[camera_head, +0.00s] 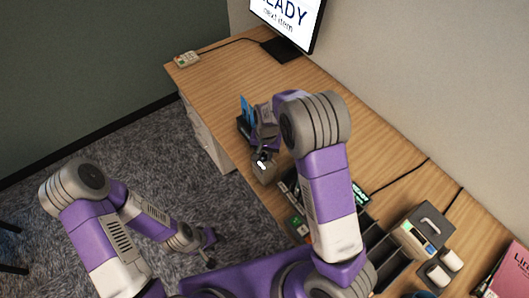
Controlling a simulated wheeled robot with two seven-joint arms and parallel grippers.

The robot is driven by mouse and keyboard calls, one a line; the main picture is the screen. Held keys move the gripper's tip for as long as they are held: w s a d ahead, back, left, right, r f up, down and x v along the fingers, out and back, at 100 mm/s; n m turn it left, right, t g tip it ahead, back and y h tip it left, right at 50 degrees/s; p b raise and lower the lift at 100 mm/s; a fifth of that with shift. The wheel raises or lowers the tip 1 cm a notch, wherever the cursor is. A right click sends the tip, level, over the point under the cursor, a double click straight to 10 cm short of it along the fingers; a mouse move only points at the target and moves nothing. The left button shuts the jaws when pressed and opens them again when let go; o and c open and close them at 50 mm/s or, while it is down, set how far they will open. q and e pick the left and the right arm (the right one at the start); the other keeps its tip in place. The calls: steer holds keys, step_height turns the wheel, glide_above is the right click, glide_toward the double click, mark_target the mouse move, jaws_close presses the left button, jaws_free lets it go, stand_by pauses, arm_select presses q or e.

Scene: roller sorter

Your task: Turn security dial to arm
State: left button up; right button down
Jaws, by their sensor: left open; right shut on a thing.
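A small beige box (265,173) stands near the desk's front edge and appears to carry the security dial. My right gripper (262,155) points down at its top and is shut on what looks like the dial. The jaws hide most of the dial, so its setting cannot be read. A small white mark shows by the fingertips. My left gripper (208,242) is open and empty, low over the carpet, away from the desk.
A black holder with blue cards (246,108) stands just behind my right gripper. A monitor (289,18) reading "READY next item" is at the back. A small button box (186,60) sits at the far left corner. Dark trays (396,274) crowd the right; the desk's far left is clear.

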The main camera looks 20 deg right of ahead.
mark_target(266, 155)
steer(key=c, duration=0.9)
jaws_free()
steer(key=shift+o, duration=0.2)
steer(key=r, duration=0.3)
steer(key=r+p, duration=0.1)
steer(key=r, duration=0.3)
steer(key=shift+d+r, duration=0.2)
steer(key=shift+r, duration=0.1)
